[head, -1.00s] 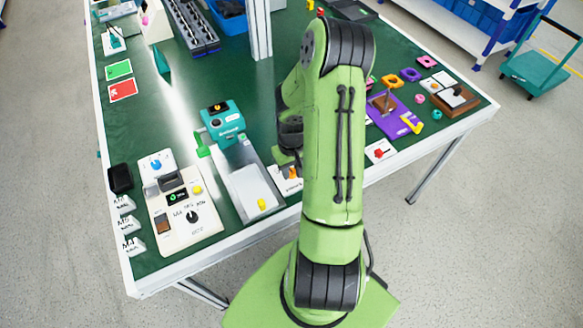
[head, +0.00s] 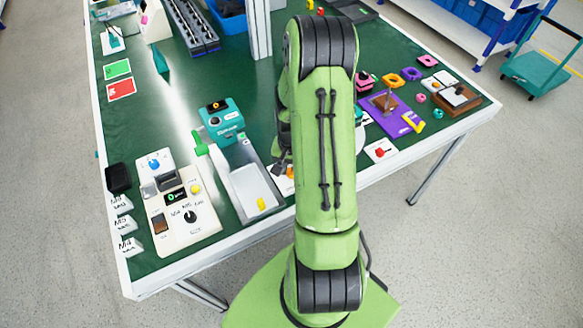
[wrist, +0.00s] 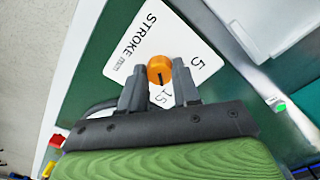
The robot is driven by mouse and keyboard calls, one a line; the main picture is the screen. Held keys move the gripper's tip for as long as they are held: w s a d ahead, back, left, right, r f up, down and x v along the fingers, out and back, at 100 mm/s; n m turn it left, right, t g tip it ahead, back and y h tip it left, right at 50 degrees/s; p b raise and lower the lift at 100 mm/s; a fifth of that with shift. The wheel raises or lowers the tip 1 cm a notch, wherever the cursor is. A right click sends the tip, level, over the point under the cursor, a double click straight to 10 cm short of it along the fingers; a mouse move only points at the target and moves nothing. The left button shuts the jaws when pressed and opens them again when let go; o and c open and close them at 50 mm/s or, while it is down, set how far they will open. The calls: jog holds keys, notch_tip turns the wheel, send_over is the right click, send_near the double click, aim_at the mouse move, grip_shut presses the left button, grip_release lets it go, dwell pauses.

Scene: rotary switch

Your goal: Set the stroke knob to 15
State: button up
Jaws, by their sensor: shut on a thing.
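The stroke knob (wrist: 159,70) is orange and round, with a dark pointer line. It stands on a white plate (wrist: 139,45) lettered STROKE mm, with the figures 5 and 15 in view; other figures are hidden or out of view. The pointer line runs toward my gripper's palm, roughly at the 15. My gripper (wrist: 158,80) is shut on the knob, one finger at each side. In the head view my arm covers most of the plate; a bit of orange (head: 290,172) shows beside my gripper (head: 283,165).
A white tray (head: 240,192) with a yellow piece is left of the plate. A cream control box (head: 180,228) with a black knob stands farther left. A teal device (head: 222,120) is behind the tray. A purple board (head: 390,115) and a red-button plate (head: 380,150) lie to the right.

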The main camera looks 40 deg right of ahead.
aim_at(291, 171)
jog(key=shift+m, duration=0.5)
jog(key=o, duration=1.1)
jog(key=shift+c, duration=0.2)
notch_tip(291, 171, up, 16)
jog(key=p, duration=0.3)
jog(key=shift+f, duration=0.1)
